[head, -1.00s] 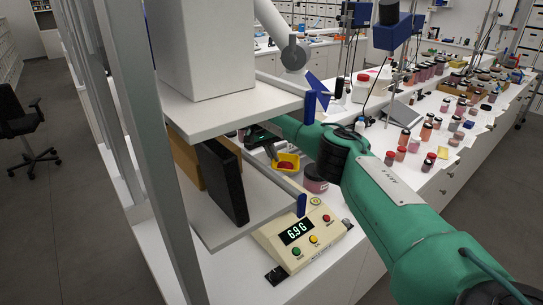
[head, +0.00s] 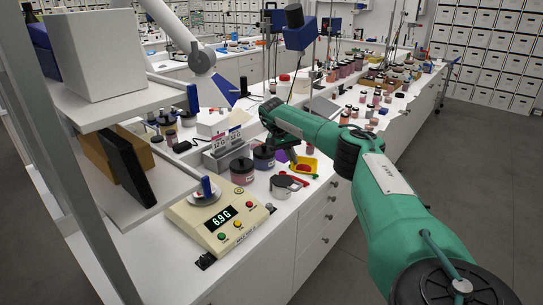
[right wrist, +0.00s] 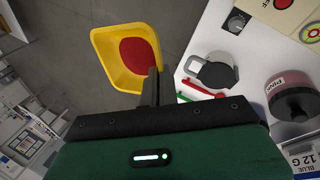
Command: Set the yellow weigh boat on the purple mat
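The yellow weigh boat (head: 313,163), with red powder in it, shows just beyond the bench's front edge in the head view. In the right wrist view the boat (right wrist: 108,52) hangs with the grey floor behind it. My right gripper (right wrist: 152,86) is shut on the boat's near wall, its narrow fingers close together there. In the head view the right gripper (head: 290,156) is partly hidden by its own wrist. My left gripper is not in view.
A cream scale (head: 218,222) reading 6.9 G stands at the bench's near end. Dark-lidded jars (head: 242,172) and a grey-lidded pot (head: 280,186) stand near the gripper. A red tool (right wrist: 205,90) lies by the pot. A shelf (head: 150,200) overhangs at left.

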